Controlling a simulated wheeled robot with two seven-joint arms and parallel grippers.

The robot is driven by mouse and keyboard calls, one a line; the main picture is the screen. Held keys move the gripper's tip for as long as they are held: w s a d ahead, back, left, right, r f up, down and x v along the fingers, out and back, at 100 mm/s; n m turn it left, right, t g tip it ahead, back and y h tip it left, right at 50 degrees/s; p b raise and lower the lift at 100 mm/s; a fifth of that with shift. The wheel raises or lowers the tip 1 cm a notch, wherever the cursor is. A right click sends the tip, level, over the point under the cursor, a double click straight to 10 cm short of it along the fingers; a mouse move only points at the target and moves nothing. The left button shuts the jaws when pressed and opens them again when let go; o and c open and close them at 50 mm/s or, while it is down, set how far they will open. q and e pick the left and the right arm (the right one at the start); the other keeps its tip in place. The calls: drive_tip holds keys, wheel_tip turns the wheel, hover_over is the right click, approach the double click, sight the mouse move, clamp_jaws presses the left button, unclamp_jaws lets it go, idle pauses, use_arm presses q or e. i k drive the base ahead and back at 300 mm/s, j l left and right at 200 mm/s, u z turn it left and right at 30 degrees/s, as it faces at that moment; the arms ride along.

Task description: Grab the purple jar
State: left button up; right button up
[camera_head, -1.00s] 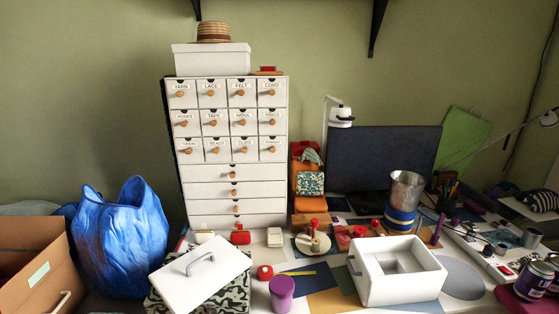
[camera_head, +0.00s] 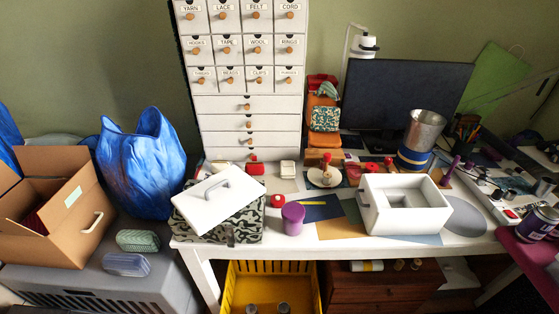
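The purple jar (camera_head: 293,219) stands upright near the front edge of the white table (camera_head: 232,247), in the middle of the head view. It has a wider lid-like top. A camouflage box with a tilted white lid (camera_head: 217,198) is just to its left. A white open box (camera_head: 404,205) is to its right, with a gap between. A small red-topped item (camera_head: 278,200) is close behind the jar. Neither of my grippers shows in the head view.
A cardboard box (camera_head: 62,208) and a blue bag (camera_head: 140,165) stand at the left. A yellow crate (camera_head: 236,291) is below the table. A white drawer cabinet (camera_head: 247,124) rises behind. A metal can (camera_head: 424,130) stands behind the white box. The table's front edge beside the jar is clear.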

sight(292, 229)
drive_tip(key=i+l+u, duration=0.15)
drive_tip(key=l, duration=0.25)
drive_tip(key=i+l+u, duration=0.15)
drive_tip(key=l, duration=0.25)
drive_tip(key=i+l+u, duration=0.15)
drive_tip(key=l, duration=0.3)
drive_tip(key=i+l+u, duration=0.15)
drive_tip(key=l, duration=0.3)
drive_tip(key=l+u, duration=0.15)
drive_tip(key=l, duration=0.25)
